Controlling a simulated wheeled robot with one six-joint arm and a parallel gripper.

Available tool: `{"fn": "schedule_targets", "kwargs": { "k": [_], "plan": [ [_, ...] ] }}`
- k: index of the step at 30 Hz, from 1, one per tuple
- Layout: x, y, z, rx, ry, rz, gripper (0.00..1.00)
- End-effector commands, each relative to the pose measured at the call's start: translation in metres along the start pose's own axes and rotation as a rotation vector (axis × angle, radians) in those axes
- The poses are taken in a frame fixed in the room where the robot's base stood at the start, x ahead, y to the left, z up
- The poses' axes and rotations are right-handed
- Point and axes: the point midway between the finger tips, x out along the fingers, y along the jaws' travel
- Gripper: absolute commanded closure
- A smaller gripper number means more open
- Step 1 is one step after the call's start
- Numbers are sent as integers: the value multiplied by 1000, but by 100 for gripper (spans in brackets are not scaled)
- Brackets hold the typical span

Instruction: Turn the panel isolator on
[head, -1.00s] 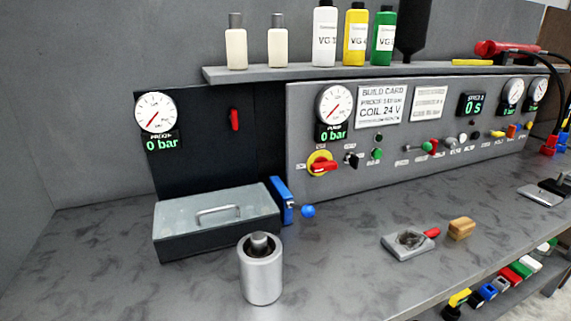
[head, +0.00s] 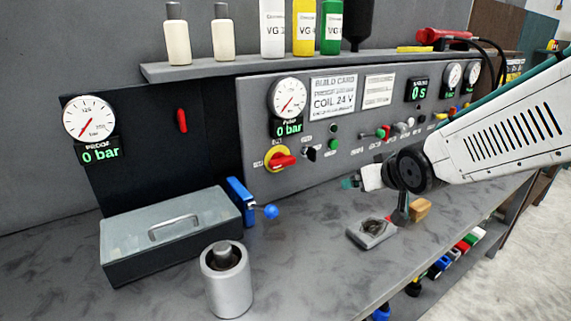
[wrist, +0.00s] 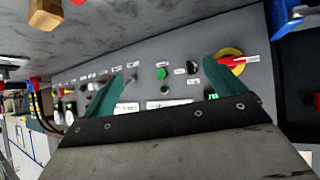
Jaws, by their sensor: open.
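The panel isolator (head: 280,159) is a red rotary handle on a yellow round plate, low on the left part of the grey control panel. Its red handle lies roughly level, pointing right. It also shows in the wrist view (wrist: 231,60), at the upper right. My gripper (wrist: 165,82) shows two teal fingers spread apart in the wrist view, with nothing between them. In the head view my arm comes in from the right, and the gripper end is partly hidden behind the wrist. The gripper is to the right of the isolator and apart from it.
A black selector (head: 309,153) and a green button (head: 333,145) sit just right of the isolator. A lidded box (head: 171,231), a blue lever (head: 242,201) and a metal cylinder (head: 227,280) stand on the bench. A wooden block (head: 420,209) lies below my wrist.

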Motion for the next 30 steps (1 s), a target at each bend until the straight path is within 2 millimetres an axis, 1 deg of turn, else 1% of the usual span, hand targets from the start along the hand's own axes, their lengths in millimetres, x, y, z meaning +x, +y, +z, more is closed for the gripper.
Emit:
{"fn": "schedule_targets", "kwargs": {
  "k": [1,3,6,9,12,15,20,30],
  "plan": [
    [27,-13,-8,-22,72,-25,5],
    [55,-34,-24,-45,194,-81,5],
    [84,-66,-38,-61,351,-167,5],
    [101,-94,-44,-65,480,-246,5],
    [109,-114,-45,-59,573,-306,5],
    [112,-125,-46,-54,629,-344,5],
    [120,-134,-52,-50,661,-362,5],
    [158,-150,-83,-49,660,-360,5]
  ]
}}
